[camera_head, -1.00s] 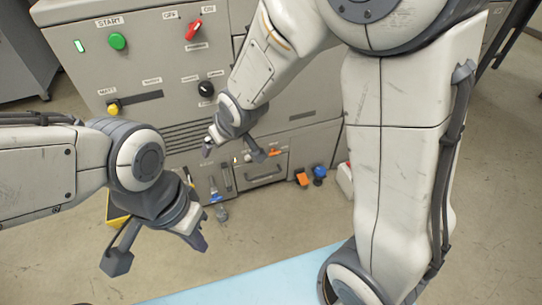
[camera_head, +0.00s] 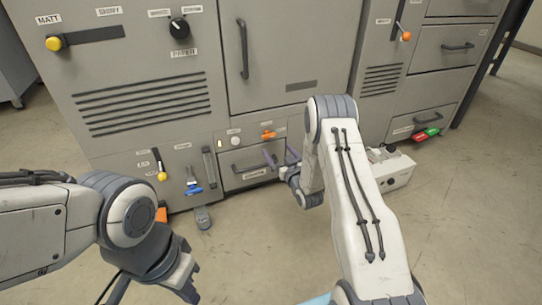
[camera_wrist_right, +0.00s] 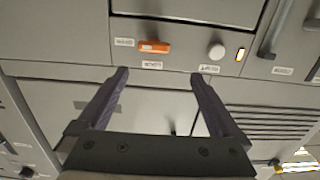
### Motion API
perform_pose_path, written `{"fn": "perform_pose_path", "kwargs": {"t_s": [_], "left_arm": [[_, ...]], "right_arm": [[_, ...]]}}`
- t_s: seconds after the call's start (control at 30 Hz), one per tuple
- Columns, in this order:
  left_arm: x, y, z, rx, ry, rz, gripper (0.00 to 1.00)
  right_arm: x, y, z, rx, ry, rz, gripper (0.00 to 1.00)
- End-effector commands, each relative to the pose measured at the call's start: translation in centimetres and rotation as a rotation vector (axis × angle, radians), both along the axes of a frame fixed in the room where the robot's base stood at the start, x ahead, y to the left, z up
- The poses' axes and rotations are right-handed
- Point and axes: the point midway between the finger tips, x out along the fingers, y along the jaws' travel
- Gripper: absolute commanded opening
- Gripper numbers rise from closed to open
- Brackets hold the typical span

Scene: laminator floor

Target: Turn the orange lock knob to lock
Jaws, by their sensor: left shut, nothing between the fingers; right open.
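An orange knob (camera_head: 268,134) lies crosswise on the strip above a low drawer on the grey machine. It also shows in the right wrist view (camera_wrist_right: 154,47), ahead of the fingertips, with labels around it too small to read. My right gripper (camera_head: 279,153) is open, its purple-grey fingers spread in front of the drawer, just below the knob. In the right wrist view my gripper (camera_wrist_right: 160,72) has nothing between its fingers, and the knob is beyond them, apparently untouched. My left gripper (camera_head: 187,283) is shut and empty, low at the left, away from the panel.
A white round button (camera_head: 235,141) sits beside the knob. The drawer handle (camera_head: 254,172) is below. A blue-handled lever (camera_head: 194,187) and a yellow knob (camera_head: 162,176) are to the left. A white box (camera_head: 385,169) stands on the floor at the right. Another orange knob (camera_head: 405,36) is farther right.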

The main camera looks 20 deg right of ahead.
Motion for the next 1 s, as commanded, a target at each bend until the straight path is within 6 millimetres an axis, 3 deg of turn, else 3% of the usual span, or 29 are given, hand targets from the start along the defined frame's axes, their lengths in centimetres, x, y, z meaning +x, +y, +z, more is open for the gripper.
{"fn": "perform_pose_path", "kwargs": {"t_s": [0.03, 0.23, 0.7, 1.0], "left_arm": [[0.0, 0.0, -1.2, -0.001, -0.001, 0.0, 0.0], [0.0, 0.0, -2.1, -0.001, -0.001, 0.0, 0.0], [0.0, 0.0, -6.6, -0.001, -0.001, 0.0, 0.0], [0.0, 0.0, -7.2, 0.0, 0.0, 0.0, 0.0]], "right_arm": [[-0.2, -0.6, -1.4, 0.005, -0.018, -0.007, 1.0], [0.4, -1.2, -2.0, 0.008, -0.05, -0.014, 1.0], [8.4, -0.8, -2.0, 0.008, -0.05, -0.012, 1.0], [10.0, -0.8, -1.7, 0.009, -0.045, -0.014, 1.0]]}}
